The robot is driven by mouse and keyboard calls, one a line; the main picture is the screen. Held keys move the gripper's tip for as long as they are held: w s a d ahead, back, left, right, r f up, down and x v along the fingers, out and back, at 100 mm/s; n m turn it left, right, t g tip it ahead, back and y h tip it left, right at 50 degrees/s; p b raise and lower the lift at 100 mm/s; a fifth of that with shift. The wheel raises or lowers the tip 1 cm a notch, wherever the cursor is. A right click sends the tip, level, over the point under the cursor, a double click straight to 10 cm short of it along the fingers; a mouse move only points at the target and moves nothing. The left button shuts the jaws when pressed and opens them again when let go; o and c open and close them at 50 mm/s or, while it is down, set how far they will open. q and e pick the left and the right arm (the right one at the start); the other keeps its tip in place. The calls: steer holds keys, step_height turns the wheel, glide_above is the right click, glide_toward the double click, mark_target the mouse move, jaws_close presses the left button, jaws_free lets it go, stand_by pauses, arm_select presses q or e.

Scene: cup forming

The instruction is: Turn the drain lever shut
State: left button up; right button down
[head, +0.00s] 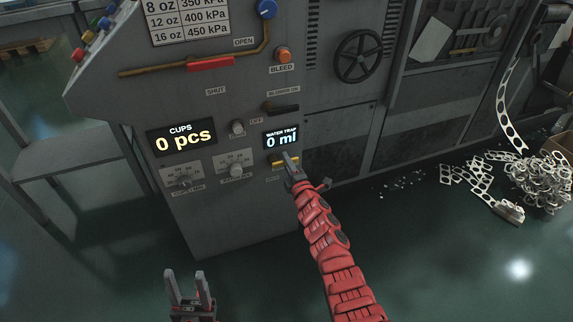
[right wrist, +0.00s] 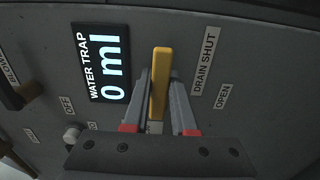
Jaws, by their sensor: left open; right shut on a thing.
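The yellow drain lever (head: 291,161) is on the grey panel just below the water trap display (head: 281,139), which reads 0 ml. In the right wrist view the lever (right wrist: 160,82) lies between the fingers of my right gripper (right wrist: 162,100), which is shut on it. The "DRAIN SHUT" label (right wrist: 205,62) is beside the lever, and the "OPEN" label (right wrist: 223,96) is farther right. In the head view my right gripper (head: 291,164) partly covers the lever. My left gripper (head: 186,287) is open and empty, low in front of the machine.
A red-sleeved pipe handle (head: 211,64) is above. Scrap strips (head: 535,180) lie on the floor at right. The floor before the machine is clear.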

stand_by(0.5)
steer(key=c, duration=0.7)
jaws_free()
steer(key=shift+s+r, duration=0.1)
steer(key=shift+p+v, duration=2.6)
steer(key=shift+v, duration=6)
